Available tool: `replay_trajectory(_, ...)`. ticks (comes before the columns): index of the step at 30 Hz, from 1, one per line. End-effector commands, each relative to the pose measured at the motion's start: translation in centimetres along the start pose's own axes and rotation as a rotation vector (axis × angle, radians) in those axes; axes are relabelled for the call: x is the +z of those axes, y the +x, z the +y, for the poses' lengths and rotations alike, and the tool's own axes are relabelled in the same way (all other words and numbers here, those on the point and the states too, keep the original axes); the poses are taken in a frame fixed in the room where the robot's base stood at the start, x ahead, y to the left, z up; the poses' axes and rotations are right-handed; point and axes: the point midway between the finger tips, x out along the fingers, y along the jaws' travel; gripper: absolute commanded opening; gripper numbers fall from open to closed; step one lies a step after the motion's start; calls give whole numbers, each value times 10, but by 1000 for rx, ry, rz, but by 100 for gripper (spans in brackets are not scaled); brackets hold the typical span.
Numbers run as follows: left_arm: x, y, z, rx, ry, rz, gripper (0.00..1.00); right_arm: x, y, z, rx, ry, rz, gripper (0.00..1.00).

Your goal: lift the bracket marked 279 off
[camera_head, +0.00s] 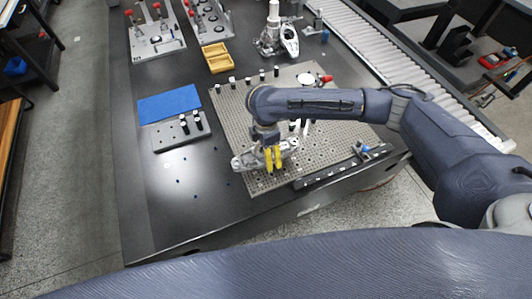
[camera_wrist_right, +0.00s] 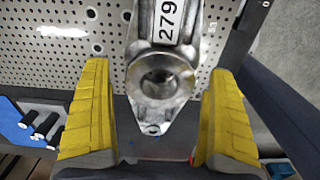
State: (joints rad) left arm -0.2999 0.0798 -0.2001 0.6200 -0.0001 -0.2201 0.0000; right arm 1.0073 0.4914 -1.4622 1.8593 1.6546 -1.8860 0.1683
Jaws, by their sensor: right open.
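The silver metal bracket marked 279 (camera_wrist_right: 160,62) lies on the perforated plate, its label and round bored boss facing my right wrist camera. In the head view the bracket (camera_head: 245,161) shows near the front left edge of the plate, partly hidden by my right gripper (camera_head: 273,158). My right gripper's yellow fingers (camera_wrist_right: 157,85) are open, one on each side of the bracket's bored end, with a visible gap on both sides in the wrist view. I cannot tell how high the fingertips are above the plate. My left gripper is not in view.
The perforated plate (camera_head: 232,122) carries several small posts. Left of it are a blue mat (camera_head: 168,104) and a grey block (camera_head: 171,138) with black pegs. A yellow tray (camera_head: 217,57) and another metal part (camera_head: 268,42) stand farther back. The table's front left is mostly clear.

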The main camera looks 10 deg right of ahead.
Motion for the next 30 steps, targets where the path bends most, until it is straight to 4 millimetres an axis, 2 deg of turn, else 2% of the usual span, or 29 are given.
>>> replay_trajectory(11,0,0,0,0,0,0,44,0,6,0,1,0,0,92)
replay_trajectory(30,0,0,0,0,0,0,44,0,5,0,1,1,0,18)
